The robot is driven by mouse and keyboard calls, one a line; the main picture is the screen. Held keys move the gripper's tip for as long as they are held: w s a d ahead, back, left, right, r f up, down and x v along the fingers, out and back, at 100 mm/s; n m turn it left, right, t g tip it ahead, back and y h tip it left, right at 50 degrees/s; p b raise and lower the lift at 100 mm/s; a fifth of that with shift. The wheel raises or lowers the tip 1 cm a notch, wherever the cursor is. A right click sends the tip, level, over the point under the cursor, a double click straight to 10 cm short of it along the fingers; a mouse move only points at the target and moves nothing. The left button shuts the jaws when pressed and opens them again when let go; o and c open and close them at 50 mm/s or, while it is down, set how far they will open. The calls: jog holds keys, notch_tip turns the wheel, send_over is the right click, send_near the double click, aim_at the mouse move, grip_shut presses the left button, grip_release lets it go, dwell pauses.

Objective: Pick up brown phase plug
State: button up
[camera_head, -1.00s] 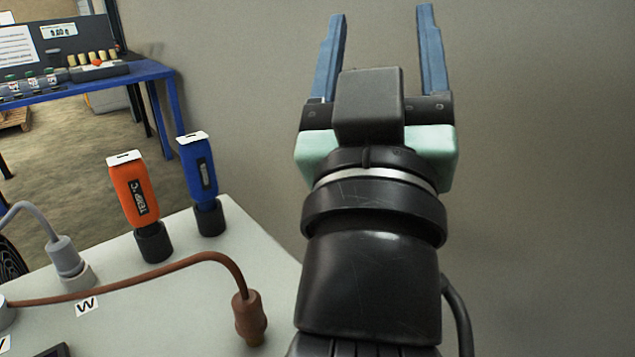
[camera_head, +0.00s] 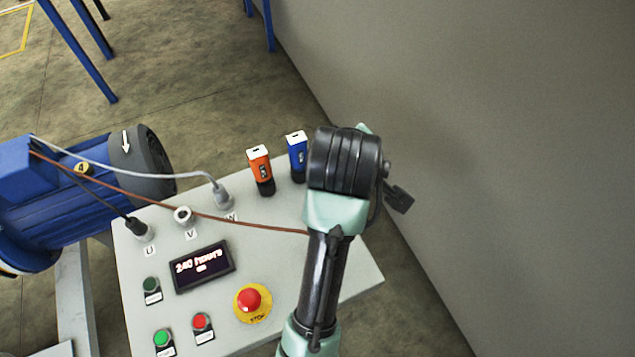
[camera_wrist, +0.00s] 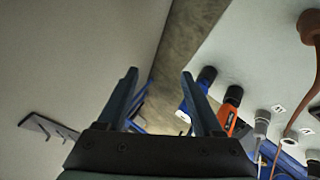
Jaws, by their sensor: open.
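The brown phase plug (camera_wrist: 309,24) lies at the top right of the wrist view, on the pale panel and partly cut off by the frame edge. Its brown cable (camera_head: 262,226) runs across the panel in the head view and passes behind my arm, which hides the plug there. My gripper (camera_wrist: 158,84) is open and empty. Its blue fingers point towards the panel edge and floor, well to the left of the plug in the wrist view. In the head view my arm hides the fingers.
An orange tool (camera_head: 260,168) and a blue tool (camera_head: 297,155) stand at the panel's back edge. A grey plug (camera_head: 222,197) sits at W, a black plug (camera_head: 137,230) at U, and socket V (camera_head: 183,216) is empty. A wall (camera_head: 500,150) rises at the right.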

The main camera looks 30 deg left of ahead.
jog(key=s+r+n+g+h+p, duration=0.25)
jog(key=s+n+g+p, duration=0.35)
jog(key=s+p, duration=0.75)
jog(key=shift+m+g+y, duration=0.3)
jog(key=shift+g+y, duration=0.05)
jog(key=shift+g, duration=0.35)
notch_tip(320, 180, down, 7)
jog(key=shift+s+f+b, duration=0.1)
jog(key=shift+s+b, duration=0.05)
jog(key=shift+b, duration=0.65)
jog(key=shift+w+d+f+p, duration=0.15)
jog(key=shift+f+p, duration=0.25)
jog(key=shift+f, duration=1.05)
jog(key=shift+w+d+f+p, duration=0.15)
jog(key=shift+f+p, duration=0.2)
jog(key=shift+f, duration=1.05)
grip_shut()
